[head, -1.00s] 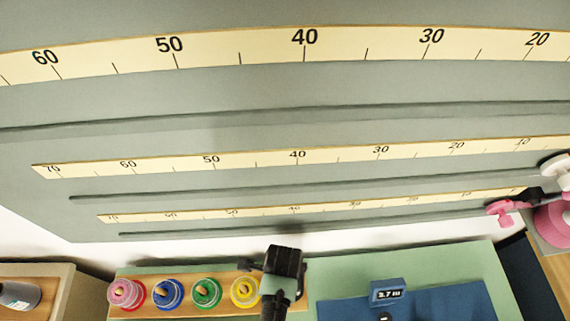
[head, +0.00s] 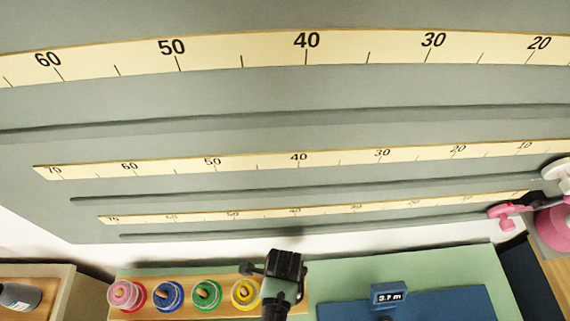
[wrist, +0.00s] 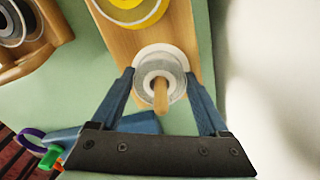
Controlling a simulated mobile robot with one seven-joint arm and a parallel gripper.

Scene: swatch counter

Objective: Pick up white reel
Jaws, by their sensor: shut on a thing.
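The white reel (wrist: 150,70) shows in the wrist view, on a wooden peg at the end of a wooden board (wrist: 183,45). My gripper (wrist: 160,82) is around it, with one blue finger on each side, shut on it. The peg still passes through the reel's middle. In the head view my gripper (head: 285,268) is at the right part of the peg board (head: 210,273), and my arm hides the white reel there.
A yellow reel (head: 244,292) sits right beside on the board, with green (head: 207,295), blue (head: 168,296) and pink (head: 126,295) reels further left. Large ruled strips fill the grey panel behind.

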